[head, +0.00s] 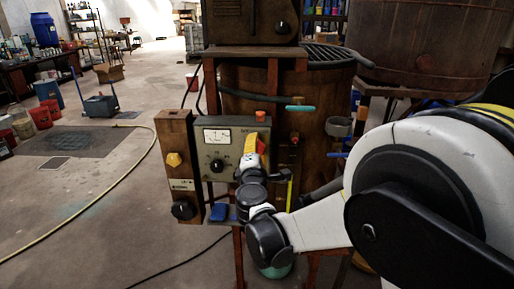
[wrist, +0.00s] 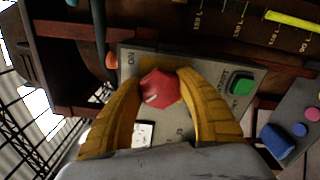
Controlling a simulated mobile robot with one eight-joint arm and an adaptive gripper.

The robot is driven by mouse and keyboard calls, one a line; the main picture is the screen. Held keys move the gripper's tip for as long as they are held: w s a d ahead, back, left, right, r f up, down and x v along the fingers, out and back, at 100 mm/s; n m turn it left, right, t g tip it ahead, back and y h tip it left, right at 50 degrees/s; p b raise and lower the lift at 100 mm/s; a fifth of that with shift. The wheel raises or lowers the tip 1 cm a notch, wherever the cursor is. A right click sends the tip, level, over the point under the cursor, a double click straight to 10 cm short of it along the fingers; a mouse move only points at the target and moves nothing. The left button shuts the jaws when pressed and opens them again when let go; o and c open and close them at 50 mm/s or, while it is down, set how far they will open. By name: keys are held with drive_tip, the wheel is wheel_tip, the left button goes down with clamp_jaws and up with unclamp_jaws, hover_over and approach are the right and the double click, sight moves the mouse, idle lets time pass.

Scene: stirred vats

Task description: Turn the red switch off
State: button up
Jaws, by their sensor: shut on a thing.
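The red switch (wrist: 158,92) is a faceted red knob on a grey panel (wrist: 214,78), close up in the wrist view. My gripper (wrist: 168,78) has its two yellow fingers closed on it from either side. The letters "ON" show beside the switch; its exact setting cannot be told. In the head view the same grey control box (head: 208,133) has a white meter and a black dial. My gripper (head: 257,143) is at the right side of its front, and hides most of the switch.
A green button (wrist: 241,84) is right of the right finger. A wooden post with a yellow knob (head: 174,160) and a black knob (head: 183,209) stands left of the box. A blue object (head: 218,212) lies below. Open floor (head: 110,215) lies to the left.

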drive_tip(key=o, duration=1.2)
drive_tip(key=s, duration=1.2)
drive_tip(key=shift+d, duration=0.15)
